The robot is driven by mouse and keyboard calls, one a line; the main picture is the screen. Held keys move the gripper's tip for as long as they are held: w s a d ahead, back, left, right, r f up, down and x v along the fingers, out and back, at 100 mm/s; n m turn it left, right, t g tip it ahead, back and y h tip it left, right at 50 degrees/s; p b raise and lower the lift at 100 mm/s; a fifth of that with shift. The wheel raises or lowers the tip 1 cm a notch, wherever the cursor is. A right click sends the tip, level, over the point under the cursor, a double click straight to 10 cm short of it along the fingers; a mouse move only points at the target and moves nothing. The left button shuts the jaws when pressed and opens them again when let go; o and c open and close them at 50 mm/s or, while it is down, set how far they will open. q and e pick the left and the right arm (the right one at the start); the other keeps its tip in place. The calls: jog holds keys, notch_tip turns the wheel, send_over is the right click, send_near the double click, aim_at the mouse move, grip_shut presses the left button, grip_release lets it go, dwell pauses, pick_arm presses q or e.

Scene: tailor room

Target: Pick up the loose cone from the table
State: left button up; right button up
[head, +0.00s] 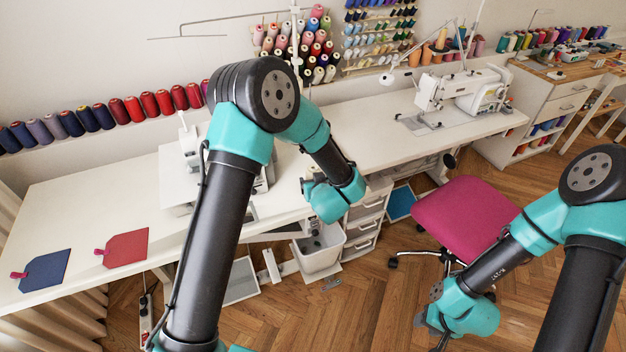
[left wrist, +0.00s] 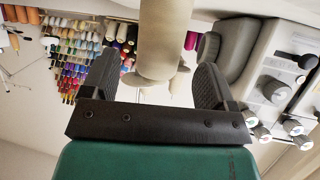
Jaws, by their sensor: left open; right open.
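I cannot pick out the loose cone for certain in either view. In the left wrist view a beige rounded column (left wrist: 165,35) shows between and beyond the fingers of my left gripper (left wrist: 155,65). I cannot tell whether it is a cone or part of a machine. The left gripper's fingers are apart, and nothing is clearly held. In the head view my left wrist hangs by the front edge of the white table (head: 375,125), and its fingers are mostly hidden. My right gripper (head: 432,318) is open and low over the floor, left of my right forearm, well away from the table.
A white sewing machine (head: 465,92) stands on the table's right part. A machine behind my left arm is partly hidden. Spools (head: 133,109) line the wall. Blue (head: 45,271) and red (head: 126,248) tags lie at left. A pink chair (head: 465,215) stands in front.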

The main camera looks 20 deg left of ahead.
pick_arm(q)
jog(key=shift+x, duration=2.6)
jog(key=c, duration=1)
